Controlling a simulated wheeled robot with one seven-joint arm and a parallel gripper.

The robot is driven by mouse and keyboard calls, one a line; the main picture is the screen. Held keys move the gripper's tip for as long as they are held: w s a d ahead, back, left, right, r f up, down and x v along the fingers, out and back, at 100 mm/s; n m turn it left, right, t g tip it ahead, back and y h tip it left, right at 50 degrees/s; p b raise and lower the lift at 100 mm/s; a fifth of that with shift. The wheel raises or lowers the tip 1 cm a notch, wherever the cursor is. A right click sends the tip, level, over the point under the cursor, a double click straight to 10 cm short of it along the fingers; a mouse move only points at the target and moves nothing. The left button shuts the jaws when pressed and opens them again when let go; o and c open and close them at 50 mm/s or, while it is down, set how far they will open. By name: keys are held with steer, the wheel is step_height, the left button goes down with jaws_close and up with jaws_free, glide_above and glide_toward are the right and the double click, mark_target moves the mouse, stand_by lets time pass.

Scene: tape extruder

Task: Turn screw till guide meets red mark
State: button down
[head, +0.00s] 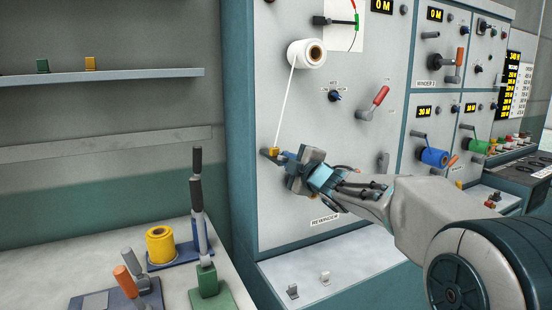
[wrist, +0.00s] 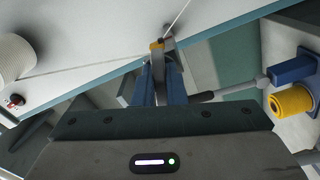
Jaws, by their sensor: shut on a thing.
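A small yellow guide (head: 273,152) sits low on the left of the pale machine panel, with white tape running up from it to a white roll (head: 306,54). My gripper (head: 284,157) reaches in from the right, its tips right beside the guide. In the wrist view the two blue fingers (wrist: 165,65) are shut at the yellow guide (wrist: 156,46) and a small grey piece (wrist: 168,43), which seems to be the screw. The fingers hide most of the screw. I cannot make out a red mark near the guide.
The red-handled lever (head: 375,101) and a blue knob (head: 335,96) stick out of the panel above my arm. A bench (head: 178,288) at lower left holds a yellow spool (head: 160,244) and upright handled tools. A shelf (head: 130,74) is on the wall.

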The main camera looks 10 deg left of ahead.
steer(key=shift+n+b, duration=0.7)
steer(key=shift+n, duration=0.5)
steer(key=shift+f+n+b, duration=0.15)
steer(key=shift+n+b, duration=0.55)
steer(key=c, duration=1.4)
jaws_free()
steer(key=v, duration=0.8)
